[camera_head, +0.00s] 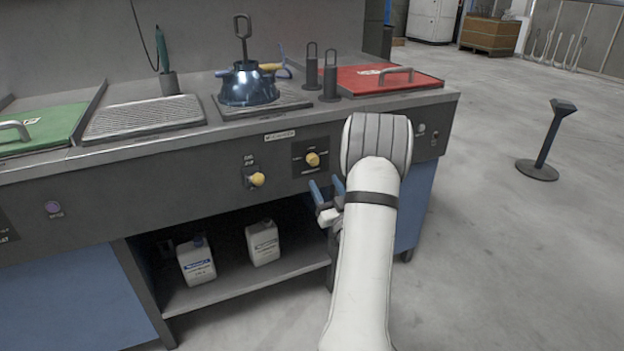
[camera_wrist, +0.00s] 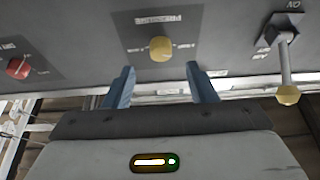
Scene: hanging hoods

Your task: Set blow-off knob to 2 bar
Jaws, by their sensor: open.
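A round yellow knob (camera_head: 313,159) sits on a dark plate on the bench's front panel. It also shows in the wrist view (camera_wrist: 161,48), with small markings around it that I cannot read. I cannot confirm from its label that it is the blow-off knob, nor read its setting. My gripper (camera_head: 326,184) is open and empty, just below and in front of this knob. In the wrist view, the blue fingers of my gripper (camera_wrist: 160,70) are spread, with the knob beyond their tips, centred between them and apart from both.
A yellow-tipped lever (camera_head: 257,179) is beside the knob and juts out in the wrist view (camera_wrist: 288,93). A red knob (camera_wrist: 18,68) is on the knob's other side. The bench top (camera_head: 150,148) overhangs above. White canisters (camera_head: 196,262) stand on the shelf below.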

